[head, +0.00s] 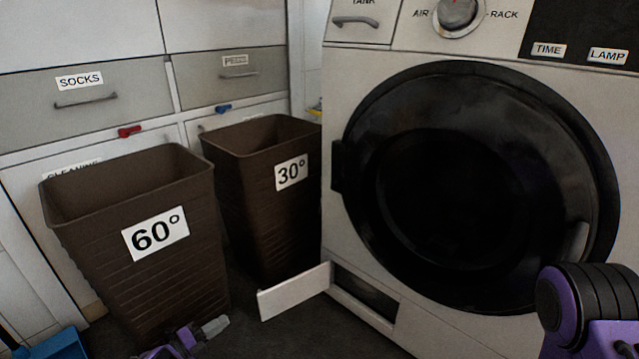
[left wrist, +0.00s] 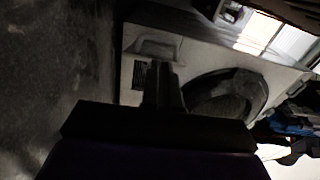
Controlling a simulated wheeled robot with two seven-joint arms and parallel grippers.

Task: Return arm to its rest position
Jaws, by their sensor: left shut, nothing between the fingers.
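My left gripper (head: 213,327) shows at the bottom of the head view, in front of the brown 60° bin, with its purple arm cut off by the lower edge. Its fingers are shut and empty. In the left wrist view the dark closed fingers (left wrist: 163,88) stand in front of a white machine with a round dark door. A purple and black link of my right arm (head: 590,310) shows at the lower right, in front of the dryer. My right gripper is not in view.
A brown 60° bin (head: 95,225) and a brown 30° bin (head: 240,170) stand before drawers labelled SOCKS (head: 30,105). The white dryer's round black door (head: 450,190) is closed. A low flap (head: 293,292) at its base stands open. A blue object (head: 60,345) lies at lower left.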

